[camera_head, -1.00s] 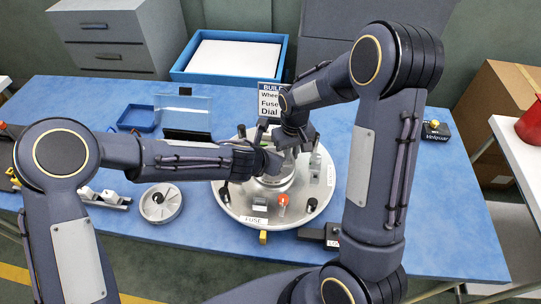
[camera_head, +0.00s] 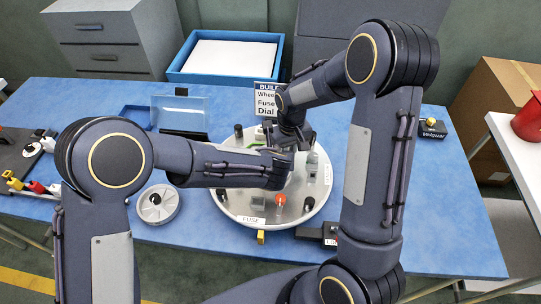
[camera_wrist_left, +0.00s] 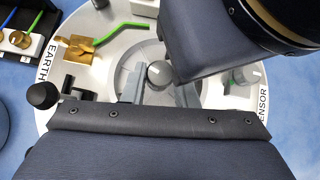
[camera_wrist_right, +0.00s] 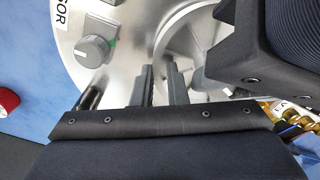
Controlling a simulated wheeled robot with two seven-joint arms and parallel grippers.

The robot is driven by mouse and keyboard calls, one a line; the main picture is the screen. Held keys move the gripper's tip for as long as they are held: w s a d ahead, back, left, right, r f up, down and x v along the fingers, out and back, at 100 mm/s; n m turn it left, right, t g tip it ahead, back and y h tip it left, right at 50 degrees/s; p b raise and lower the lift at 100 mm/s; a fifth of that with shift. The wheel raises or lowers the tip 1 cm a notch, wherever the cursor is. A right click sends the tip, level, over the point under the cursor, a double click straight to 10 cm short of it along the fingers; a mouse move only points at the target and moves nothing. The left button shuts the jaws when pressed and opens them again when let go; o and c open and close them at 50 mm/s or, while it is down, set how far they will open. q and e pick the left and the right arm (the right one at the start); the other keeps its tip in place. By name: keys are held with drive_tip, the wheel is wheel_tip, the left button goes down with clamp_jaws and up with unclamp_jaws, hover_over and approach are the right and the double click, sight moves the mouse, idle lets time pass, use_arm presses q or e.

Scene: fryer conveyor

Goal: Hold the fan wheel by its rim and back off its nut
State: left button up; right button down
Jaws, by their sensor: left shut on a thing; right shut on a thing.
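The fan wheel (camera_wrist_left: 130,68) is a grey round part on the large round metal plate (camera_head: 238,211); my arms mostly hide it in the head view. Its curved rim (camera_wrist_right: 163,45) shows in the right wrist view. The nut (camera_wrist_left: 159,73), a small grey knob, stands at its centre. My left gripper (camera_wrist_left: 159,90) is shut on the nut, one finger on each side. It also shows in the head view (camera_head: 284,168). My right gripper (camera_wrist_right: 161,85) is shut on the wheel's rim, its fingers close together. It also shows in the head view (camera_head: 294,136).
The plate carries a red-topped post (camera_head: 280,201), a grey knob (camera_wrist_right: 92,50) and several other fittings. A round grey disc (camera_head: 158,204) lies on the blue table at left. A sign (camera_head: 267,97) and a blue tray (camera_head: 226,52) are behind. The table's right side is mostly clear.

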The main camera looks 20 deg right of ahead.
use_arm(q)
drive_tip(key=shift+w+a, duration=0.15)
drive_tip(key=shift+a, duration=0.1)
drive_tip(key=o, duration=1)
drive_tip(key=shift+d, duration=0.1)
drive_tip(key=shift+s+r, duration=0.15)
drive_tip(key=shift+s, duration=0.05)
drive_tip(key=v, duration=0.7)
drive_tip(key=shift+s+a+r, duration=0.2)
